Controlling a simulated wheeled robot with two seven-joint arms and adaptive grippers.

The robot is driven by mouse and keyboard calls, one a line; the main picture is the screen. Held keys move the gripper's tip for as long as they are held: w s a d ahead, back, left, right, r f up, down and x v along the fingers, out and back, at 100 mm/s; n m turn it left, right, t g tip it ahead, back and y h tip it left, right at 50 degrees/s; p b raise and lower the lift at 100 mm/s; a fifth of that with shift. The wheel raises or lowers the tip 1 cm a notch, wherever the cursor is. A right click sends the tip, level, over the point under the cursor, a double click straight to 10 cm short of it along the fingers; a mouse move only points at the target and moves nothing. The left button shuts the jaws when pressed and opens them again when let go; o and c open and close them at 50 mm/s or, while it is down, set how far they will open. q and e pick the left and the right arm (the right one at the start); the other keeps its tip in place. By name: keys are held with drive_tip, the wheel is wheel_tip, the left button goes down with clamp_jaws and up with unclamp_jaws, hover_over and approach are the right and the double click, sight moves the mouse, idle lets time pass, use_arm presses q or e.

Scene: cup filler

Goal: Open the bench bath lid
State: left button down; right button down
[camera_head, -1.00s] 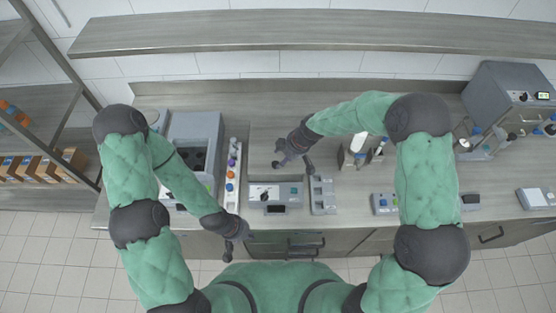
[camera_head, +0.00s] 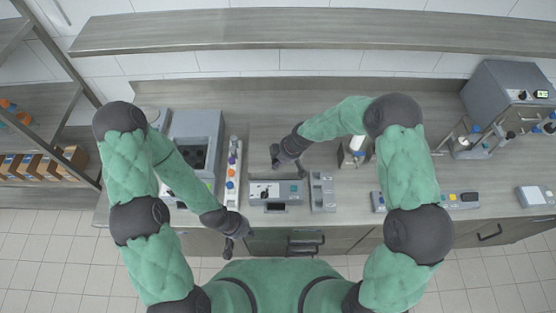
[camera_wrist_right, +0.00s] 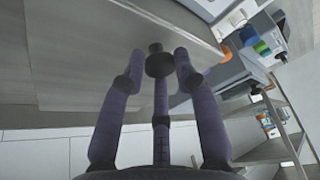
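A grey box-shaped unit (camera_head: 206,128) with a dark recess stands at the left of the bench in the head view; it looks like the bench bath, but I cannot tell its lid apart from its body. My right gripper (camera_head: 278,158) is over the bench to the right of this unit, apart from it.
A rack with coloured caps (camera_head: 232,172), a small panel device (camera_head: 276,192) and a grey tray (camera_head: 322,190) stand near the front edge. A large grey machine (camera_head: 500,95) stands at the right. A shelf (camera_head: 320,32) runs above the bench. Bare bench lies behind my right gripper.

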drive_tip(key=w+b, duration=0.6)
drive_tip(key=w, duration=0.3)
drive_tip(key=shift+f, duration=0.2)
drive_tip(key=shift+w+r+b, duration=0.1)
drive_tip(key=shift+w+b, duration=0.2)
drive_tip(key=shift+w, duration=0.15)
drive_tip(key=c, duration=0.9)
unclamp_jaws()
drive_tip(key=shift+r, duration=0.1)
drive_tip(key=shift+d+r, duration=0.1)
drive_tip(key=v, duration=1.1)
drive_tip(key=shift+s+d+r, duration=0.1)
drive_tip(key=shift+d+r, duration=0.15)
drive_tip(key=shift+r, duration=0.1)
